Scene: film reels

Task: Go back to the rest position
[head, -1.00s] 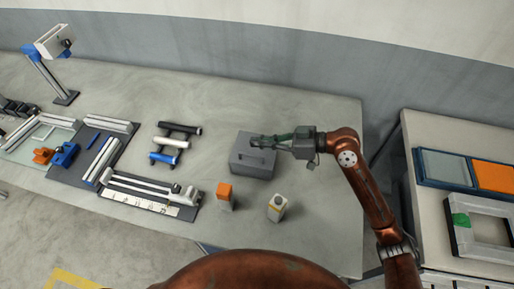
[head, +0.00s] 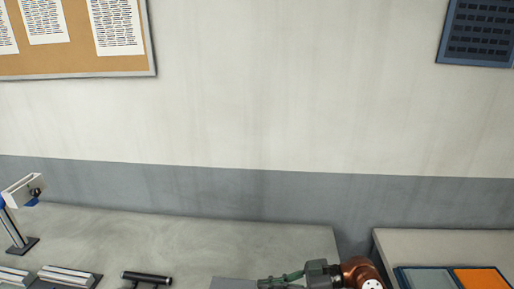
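My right gripper (head: 272,282) shows at the bottom edge of the head view, cut off by the frame, with its reddish-brown arm (head: 358,270) to the right. Its fingers point left, beside or over the top of a grey box (head: 228,284); the overlap cannot be told. Whether the fingers are open or shut is not clear. My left gripper is not in view.
The grey table (head: 190,236) runs along the bottom. On it are a lamp-like stand (head: 18,225), rails (head: 70,276) and a black roller (head: 147,278). A side table (head: 440,242) at right holds blue-framed panels (head: 480,278). A cork board (head: 75,68) hangs on the wall.

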